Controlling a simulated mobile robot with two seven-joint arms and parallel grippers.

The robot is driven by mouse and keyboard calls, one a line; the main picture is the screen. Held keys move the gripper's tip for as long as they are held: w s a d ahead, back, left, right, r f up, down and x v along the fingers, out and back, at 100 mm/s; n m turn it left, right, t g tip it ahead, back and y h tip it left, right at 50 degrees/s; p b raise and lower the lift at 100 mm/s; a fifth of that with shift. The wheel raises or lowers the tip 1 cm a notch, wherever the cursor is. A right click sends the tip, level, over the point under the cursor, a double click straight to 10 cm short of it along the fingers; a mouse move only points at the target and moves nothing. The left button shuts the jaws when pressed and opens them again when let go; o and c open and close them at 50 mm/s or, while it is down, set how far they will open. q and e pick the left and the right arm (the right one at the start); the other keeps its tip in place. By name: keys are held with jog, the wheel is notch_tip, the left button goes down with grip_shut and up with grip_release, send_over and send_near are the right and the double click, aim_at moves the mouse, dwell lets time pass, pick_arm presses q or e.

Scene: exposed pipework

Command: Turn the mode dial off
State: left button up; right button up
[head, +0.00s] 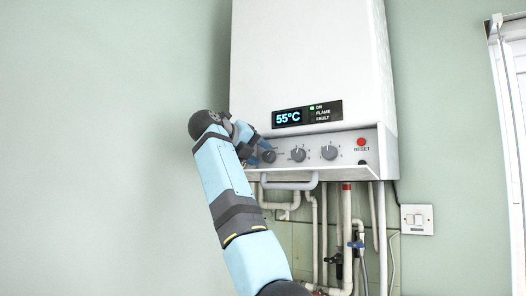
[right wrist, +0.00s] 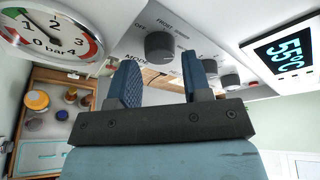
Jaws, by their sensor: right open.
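The mode dial (right wrist: 160,46) is a dark grey round knob on the boiler's control panel. In the right wrist view it has the printed words MODE, OFF and FROST around it. Its pointer setting cannot be made out. In the head view the dial (head: 269,156) is at the left end of the dial row, beside my gripper. My right gripper (right wrist: 162,78) is open, its two blue fingers pointing at the dial, which shows just beyond and between the tips. Nothing is between the fingers. In the head view the right gripper (head: 262,147) is partly hidden by its wrist. My left gripper is not in view.
Two other dials (head: 299,153) (head: 329,152) and a red reset button (head: 361,142) sit to the right. The display (head: 288,117) reads 55°C. A pressure gauge (right wrist: 50,38) is close on the left.

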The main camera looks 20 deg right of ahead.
jog(key=shift+x, duration=0.8)
jog(key=shift+w+d+f, duration=0.1)
jog(key=shift+d, duration=0.1)
jog(key=shift+a, duration=0.1)
jog(key=c, duration=0.7)
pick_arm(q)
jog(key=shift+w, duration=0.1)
pick_arm(e)
jog(key=shift+o, duration=0.2)
jog(key=shift+n, duration=0.4)
jog(key=shift+f+n+g+h, duration=0.1)
jog(key=shift+n+g+h, duration=0.2)
jog(key=shift+n+h, duration=0.35)
jog(key=shift+n, duration=0.65)
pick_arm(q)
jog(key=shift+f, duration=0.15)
